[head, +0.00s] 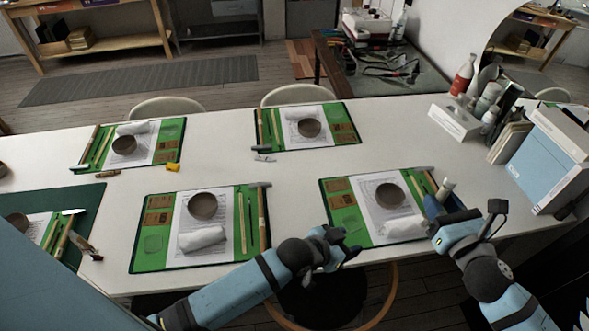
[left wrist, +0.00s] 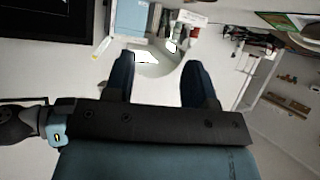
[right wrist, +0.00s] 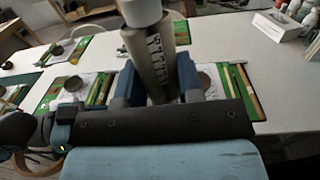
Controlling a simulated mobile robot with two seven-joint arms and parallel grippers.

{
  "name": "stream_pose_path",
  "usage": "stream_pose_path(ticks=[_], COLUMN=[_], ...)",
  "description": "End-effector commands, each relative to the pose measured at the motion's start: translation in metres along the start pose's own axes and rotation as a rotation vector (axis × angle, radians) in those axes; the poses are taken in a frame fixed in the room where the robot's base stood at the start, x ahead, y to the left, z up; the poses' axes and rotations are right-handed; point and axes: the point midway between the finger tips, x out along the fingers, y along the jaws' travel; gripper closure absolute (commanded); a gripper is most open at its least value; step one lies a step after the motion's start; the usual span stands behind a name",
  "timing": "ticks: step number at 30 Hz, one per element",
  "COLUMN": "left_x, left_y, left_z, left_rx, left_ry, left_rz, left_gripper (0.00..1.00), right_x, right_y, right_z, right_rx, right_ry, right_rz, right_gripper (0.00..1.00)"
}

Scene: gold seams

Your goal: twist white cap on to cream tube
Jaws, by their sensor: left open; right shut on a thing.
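The cream tube (right wrist: 150,62) stands roughly upright between the fingers of my right gripper (right wrist: 157,80), with printed lettering along its side. The white cap (right wrist: 141,11) shows at the tube's upper end in the right wrist view, cut off by the frame's top. I cannot tell how firmly it is seated. In the head view the tube (head: 446,189) sticks up from my right gripper (head: 440,212), above the table's right front. My left gripper (head: 343,246) is open and empty near the front edge, apart from the tube. The left wrist view shows its two fingers (left wrist: 158,78) spread.
The white table (head: 295,178) carries several green mats with papers, dark bowls, white bundles and tools. The nearest right mat (head: 340,222) lies between my grippers. A tissue box (head: 454,122), bottles and a pale blue box (head: 545,165) crowd the right end.

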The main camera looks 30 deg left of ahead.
Motion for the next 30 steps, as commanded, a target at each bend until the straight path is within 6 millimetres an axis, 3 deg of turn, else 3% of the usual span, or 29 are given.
stream_pose_path(ticks=[1,6,13,19,30], left_x=[-0.012,-0.054,-0.108,-0.132,-0.135], left_y=[-0.001,-0.008,-0.016,-0.019,-0.02], left_z=[0.02,0.076,0.131,0.152,0.154], left_rx=[-0.024,-0.071,-0.093,-0.094,-0.093], left_ry=[-0.008,-0.024,-0.054,-0.07,-0.071], left_rz=[-0.019,-0.093,-0.182,-0.218,-0.223], left_gripper=[0.49,0.49,0.49,0.49,0.49], right_x=[0.0,0.0,0.0,0.0,0.0], right_y=[0.0,0.0,0.0,0.0,0.0], right_z=[0.0,0.0,0.0,0.0,0.0], right_rx=[0.0,0.0,0.0,0.0,0.0], right_ry=[0.0,0.0,0.0,0.0,-0.001], right_rz=[0.0,0.0,0.0,0.0,0.0], right_gripper=[1.0,1.0,1.0,1.0,1.0])
